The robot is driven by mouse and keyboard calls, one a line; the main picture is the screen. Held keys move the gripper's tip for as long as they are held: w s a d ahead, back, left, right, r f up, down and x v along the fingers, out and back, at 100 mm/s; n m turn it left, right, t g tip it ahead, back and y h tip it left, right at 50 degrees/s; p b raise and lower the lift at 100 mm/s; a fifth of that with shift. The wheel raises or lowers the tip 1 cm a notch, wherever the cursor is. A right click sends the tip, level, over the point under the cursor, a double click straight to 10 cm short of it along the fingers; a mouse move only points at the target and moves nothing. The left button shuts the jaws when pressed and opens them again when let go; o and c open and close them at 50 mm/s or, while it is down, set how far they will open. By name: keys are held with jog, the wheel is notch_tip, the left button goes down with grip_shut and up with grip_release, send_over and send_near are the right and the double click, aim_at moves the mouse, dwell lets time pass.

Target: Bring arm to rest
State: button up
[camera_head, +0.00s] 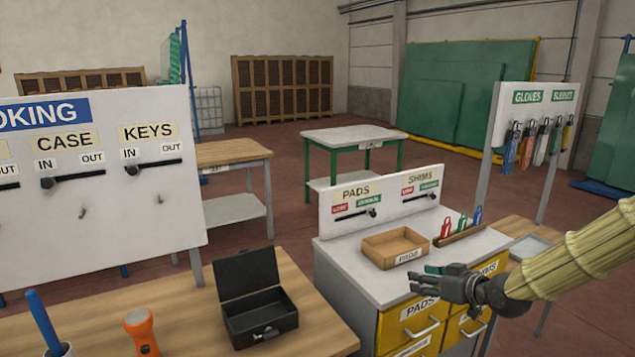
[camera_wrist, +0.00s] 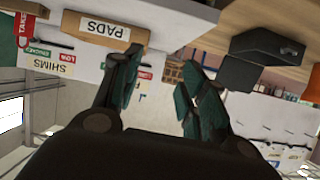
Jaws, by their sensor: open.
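My gripper (camera_head: 432,283) is at the end of my arm, which reaches in from the right in the head view. It is in front of the cabinet with yellow drawers (camera_head: 405,325), near its top front edge. In the wrist view the two fingers of my gripper (camera_wrist: 158,95) stand well apart with nothing between them. The wrist view is turned over, with the cabinet top and the wooden PADS tray (camera_wrist: 103,30) at its upper left. I cannot tell the exact gap between my gripper and the cabinet.
An open black case (camera_head: 255,305) and an orange torch (camera_head: 140,332) stand on the wooden table at lower left. The PADS tray (camera_head: 395,246) sits on the cabinet. A glove rack (camera_head: 540,125) stands behind my arm. Open floor (camera_head: 290,190) lies farther back.

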jog(key=s+a+f+m+g+h, duration=0.1)
jog(key=s+a+f+g, duration=0.1)
jog(key=s+f, duration=0.55)
jog(key=s+a+f+m+g+h, duration=0.15)
jog(key=s+f, duration=0.35)
jog(key=f, duration=0.6)
jog(key=s+a+f+m+g, duration=0.1)
jog(key=s+a+f+g, duration=0.1)
jog(key=s+f, duration=0.55)
jog(key=s+f+g+h, duration=0.1)
jog(key=s+f+g, duration=0.1)
jog(key=s+f, duration=0.3)
jog(key=s+f+m+g+h+b, duration=0.1)
jog(key=s+f, duration=0.4)
jog(key=s, duration=0.8)
jog(key=s+f+m+g+h, duration=0.1)
jog(key=s+f+g+h, duration=0.1)
jog(key=s+f, duration=0.3)
jog(key=s+d+g, duration=0.1)
jog(key=s, duration=0.3)
jog(key=shift+f+b, duration=0.35)
jog(key=shift+b, duration=0.05)
jog(key=shift+w, duration=0.1)
